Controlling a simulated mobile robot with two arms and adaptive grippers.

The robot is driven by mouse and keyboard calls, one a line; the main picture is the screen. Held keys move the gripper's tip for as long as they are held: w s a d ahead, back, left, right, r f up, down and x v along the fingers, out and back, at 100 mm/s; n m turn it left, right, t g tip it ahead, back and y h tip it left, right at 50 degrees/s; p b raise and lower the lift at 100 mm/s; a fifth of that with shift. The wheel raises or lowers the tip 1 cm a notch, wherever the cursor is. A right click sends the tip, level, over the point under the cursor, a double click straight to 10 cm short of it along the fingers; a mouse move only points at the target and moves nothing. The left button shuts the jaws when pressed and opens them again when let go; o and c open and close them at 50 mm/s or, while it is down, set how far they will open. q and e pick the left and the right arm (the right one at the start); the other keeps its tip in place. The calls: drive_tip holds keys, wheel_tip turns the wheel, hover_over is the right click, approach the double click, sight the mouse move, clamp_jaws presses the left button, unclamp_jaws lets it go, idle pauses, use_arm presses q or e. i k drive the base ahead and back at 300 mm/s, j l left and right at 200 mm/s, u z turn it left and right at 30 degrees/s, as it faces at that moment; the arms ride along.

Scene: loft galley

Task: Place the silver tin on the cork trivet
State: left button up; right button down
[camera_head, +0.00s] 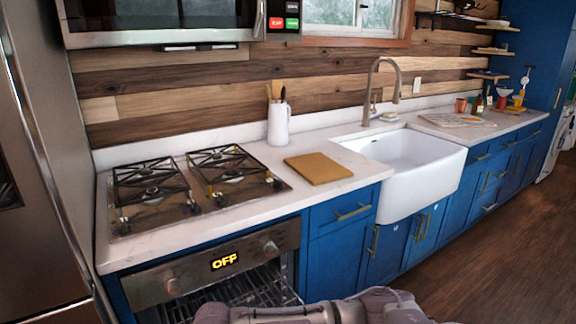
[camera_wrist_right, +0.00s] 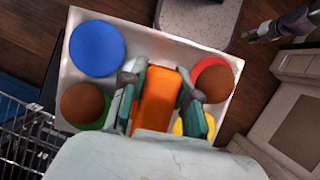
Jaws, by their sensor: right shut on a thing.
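I cannot make out the silver tin in either view. A flat tan square (camera_head: 318,168), which looks like the cork trivet, lies bare on the white counter between the stove and the sink. In the right wrist view my right gripper (camera_wrist_right: 162,84) is shut on an orange block-like thing (camera_wrist_right: 160,98), with one teal finger on each side. It is over a white tray (camera_wrist_right: 151,46). What seems to be my left gripper (camera_wrist_right: 285,24) shows at the top right of that view, too small to tell its opening. Neither gripper shows in the head view.
The tray has a blue disc (camera_wrist_right: 97,48), other coloured discs and brown round things (camera_wrist_right: 84,103). On the counter (camera_head: 255,205) are a gas stove (camera_head: 190,190), a white utensil jug (camera_head: 278,125) and a white sink (camera_head: 420,175). The counter around the tan square is clear.

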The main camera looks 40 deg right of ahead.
sight(317, 164)
drive_tip(key=l+u, duration=0.2)
drive_tip(key=l, duration=0.2)
drive_tip(key=k+l+u, duration=0.2)
drive_tip(key=l, duration=0.2)
drive_tip(key=l+u, duration=0.2)
drive_tip(key=l, duration=0.25)
drive_tip(key=k+l+u, duration=0.2)
drive_tip(key=l, duration=0.2)
drive_tip(key=i, duration=0.1)
